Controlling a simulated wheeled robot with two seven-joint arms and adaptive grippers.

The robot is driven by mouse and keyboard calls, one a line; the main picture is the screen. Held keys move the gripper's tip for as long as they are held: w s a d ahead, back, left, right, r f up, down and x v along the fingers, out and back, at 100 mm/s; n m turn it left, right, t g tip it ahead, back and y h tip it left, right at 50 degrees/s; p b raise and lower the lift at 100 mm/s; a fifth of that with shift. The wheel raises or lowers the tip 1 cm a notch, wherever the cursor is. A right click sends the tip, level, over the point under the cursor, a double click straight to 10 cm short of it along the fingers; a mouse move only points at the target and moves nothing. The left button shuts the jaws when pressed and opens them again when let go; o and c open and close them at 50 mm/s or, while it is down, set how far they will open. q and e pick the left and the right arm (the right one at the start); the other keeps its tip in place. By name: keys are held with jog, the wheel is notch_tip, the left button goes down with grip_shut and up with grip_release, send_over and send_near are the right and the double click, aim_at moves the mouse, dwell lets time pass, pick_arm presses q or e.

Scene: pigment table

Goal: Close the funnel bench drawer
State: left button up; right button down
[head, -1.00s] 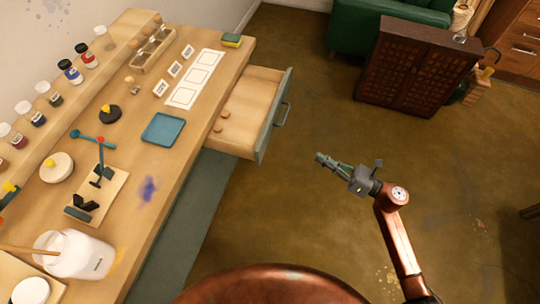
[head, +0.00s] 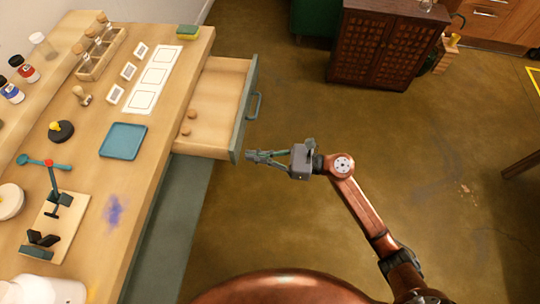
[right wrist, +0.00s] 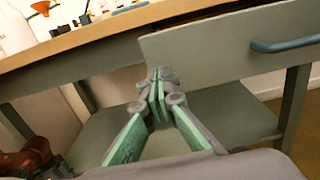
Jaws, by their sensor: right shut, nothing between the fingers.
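The funnel bench drawer (head: 220,97) is pulled out from the right side of the wooden bench (head: 150,170), with small round wooden pieces inside. Its grey-green front (head: 238,128) carries a teal bar handle (head: 255,105). My right gripper (head: 250,157) is shut and empty, close to the near end of the drawer front in the head view. In the right wrist view the fingertips (right wrist: 156,75) point at the lower left corner of the drawer front (right wrist: 210,50), with the handle (right wrist: 285,45) off to the right. I cannot tell whether they touch. My left gripper is not in view.
On the bench lie a blue tray (head: 123,141), white cards (head: 153,78), a sponge (head: 188,32) and a small stand (head: 52,190). A dark wooden cabinet (head: 383,45) stands on the floor behind. The floor right of the drawer is clear.

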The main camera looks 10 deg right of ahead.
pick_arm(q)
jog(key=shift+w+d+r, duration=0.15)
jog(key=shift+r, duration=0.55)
pick_arm(e)
jog(key=shift+x, duration=1.1)
